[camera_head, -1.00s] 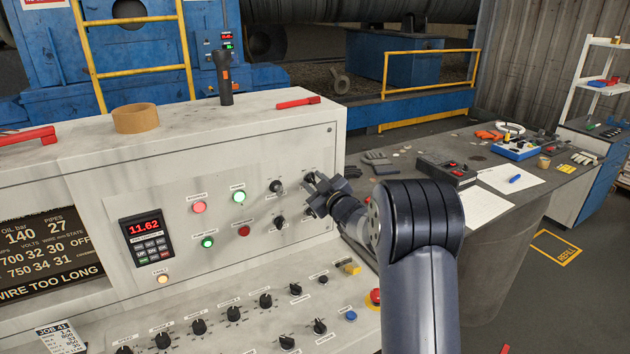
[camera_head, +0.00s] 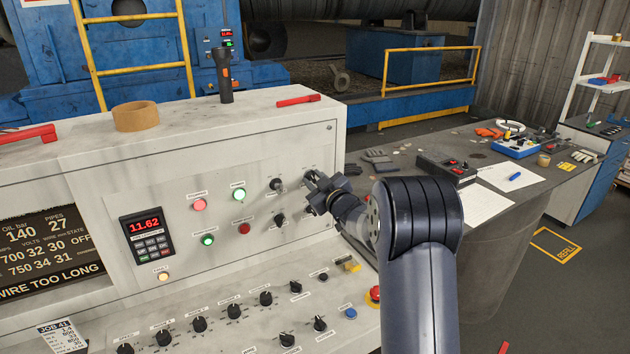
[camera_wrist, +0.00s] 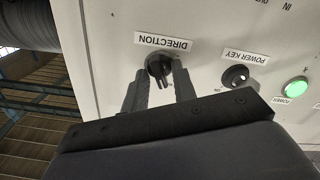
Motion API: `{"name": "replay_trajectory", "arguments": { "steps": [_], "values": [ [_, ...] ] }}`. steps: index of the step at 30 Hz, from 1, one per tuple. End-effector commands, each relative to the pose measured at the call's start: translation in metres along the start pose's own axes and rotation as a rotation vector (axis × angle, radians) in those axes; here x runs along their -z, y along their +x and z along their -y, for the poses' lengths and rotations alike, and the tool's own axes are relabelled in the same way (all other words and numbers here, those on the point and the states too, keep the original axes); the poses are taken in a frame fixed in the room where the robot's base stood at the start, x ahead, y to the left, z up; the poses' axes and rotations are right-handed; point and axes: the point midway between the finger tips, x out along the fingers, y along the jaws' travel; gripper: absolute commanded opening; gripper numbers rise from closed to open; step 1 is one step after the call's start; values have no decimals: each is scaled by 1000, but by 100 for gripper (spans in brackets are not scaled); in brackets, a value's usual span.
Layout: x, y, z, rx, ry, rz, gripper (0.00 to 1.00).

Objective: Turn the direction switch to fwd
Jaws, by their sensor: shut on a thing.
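The direction switch (camera_wrist: 159,67) is a black knob on the upright white panel, under a label that reads DIRECTION upside down in the wrist view. My gripper (camera_wrist: 161,80) has one finger on each side of the knob and is shut on it. The knob's pointer ridge lies between the fingers; the fwd mark cannot be read. In the head view my gripper (camera_head: 316,187) is at the panel's right end and largely hides the switch.
The power key knob (camera_wrist: 235,76) and a lit green button (camera_wrist: 295,88) are beside the switch. Several black knobs (camera_head: 265,299) and a red emergency button (camera_head: 374,293) are on the sloping desk below. A cluttered table (camera_head: 400,190) stands to the right.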

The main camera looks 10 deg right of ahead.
Motion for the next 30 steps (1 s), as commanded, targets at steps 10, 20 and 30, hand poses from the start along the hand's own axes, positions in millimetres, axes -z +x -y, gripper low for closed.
{"name": "replay_trajectory", "arguments": {
  "steps": [10, 20, 30],
  "values": [
    [0, 0, -1, 0, 268, 2, 3],
    [0, 0, -2, 1, 581, 3, 3],
    [-1, 0, -3, 0, 842, 2, 3]
  ]
}}
